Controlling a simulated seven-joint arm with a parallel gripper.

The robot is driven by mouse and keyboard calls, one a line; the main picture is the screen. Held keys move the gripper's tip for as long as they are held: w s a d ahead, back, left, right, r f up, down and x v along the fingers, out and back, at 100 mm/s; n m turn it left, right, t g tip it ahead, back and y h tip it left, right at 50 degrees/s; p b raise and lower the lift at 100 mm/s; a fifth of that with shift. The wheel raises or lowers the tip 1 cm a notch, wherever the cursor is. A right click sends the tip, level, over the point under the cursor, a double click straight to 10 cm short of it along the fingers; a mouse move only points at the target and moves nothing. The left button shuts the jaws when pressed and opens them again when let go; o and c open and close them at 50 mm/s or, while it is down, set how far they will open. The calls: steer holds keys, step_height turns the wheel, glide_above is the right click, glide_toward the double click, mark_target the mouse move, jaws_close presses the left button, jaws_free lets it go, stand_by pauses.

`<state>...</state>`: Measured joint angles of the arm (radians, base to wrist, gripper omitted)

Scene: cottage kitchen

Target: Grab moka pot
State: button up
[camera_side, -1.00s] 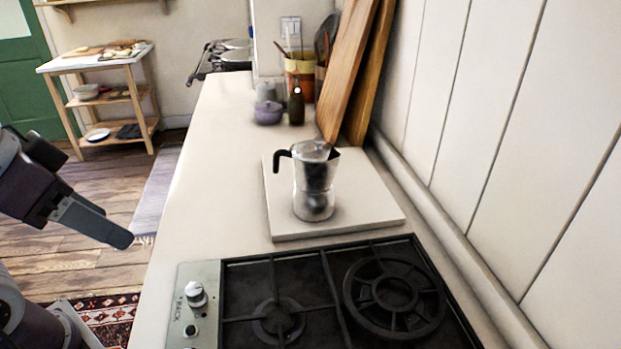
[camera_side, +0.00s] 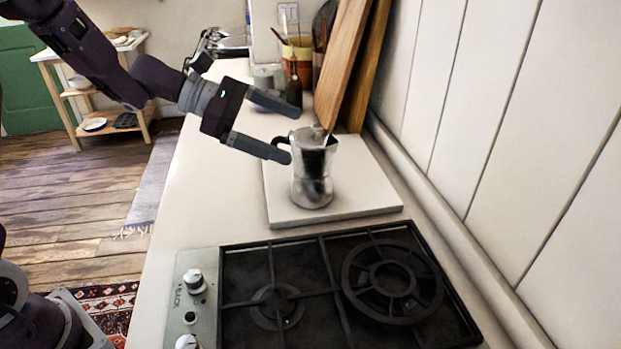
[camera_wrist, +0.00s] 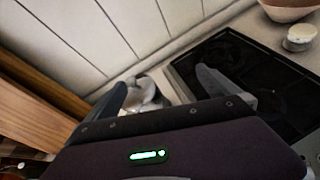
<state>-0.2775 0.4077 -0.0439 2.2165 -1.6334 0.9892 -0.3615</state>
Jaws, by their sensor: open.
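The silver moka pot (camera_side: 312,178) stands upright on a white board on the counter, its black handle facing left. My gripper (camera_side: 294,134) is open, its two fingers spread just left of and around the height of the pot's handle and lid. The near fingertip overlaps the handle in the side view; I cannot tell if they touch. In the wrist view my gripper (camera_wrist: 165,88) has its fingers apart, and part of the moka pot (camera_wrist: 145,92) shows between them, its lower part hidden by the gripper body.
The white board (camera_side: 365,200) lies behind the black gas hob (camera_side: 330,285). Wooden cutting boards (camera_side: 345,65) lean on the panelled wall to the right. The counter left of the board is clear.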

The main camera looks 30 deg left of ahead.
mark_target(311, 144)
steer(key=w+a+f+n+t, duration=0.1)
steer(key=w+a+n, duration=0.1)
steer(key=w+a+f+n+t, duration=0.1)
steer(key=w+a+f+n, duration=0.1)
steer(key=shift+w+f+y, duration=0.1)
steer(key=shift+f+y, duration=0.15)
steer(key=shift+y, duration=0.15)
steer(key=x, duration=0.7)
steer(key=shift+f, duration=0.4)
steer(key=c, duration=2)
steer(key=shift+c, duration=0.4)
steer(key=shift+r, duration=0.15)
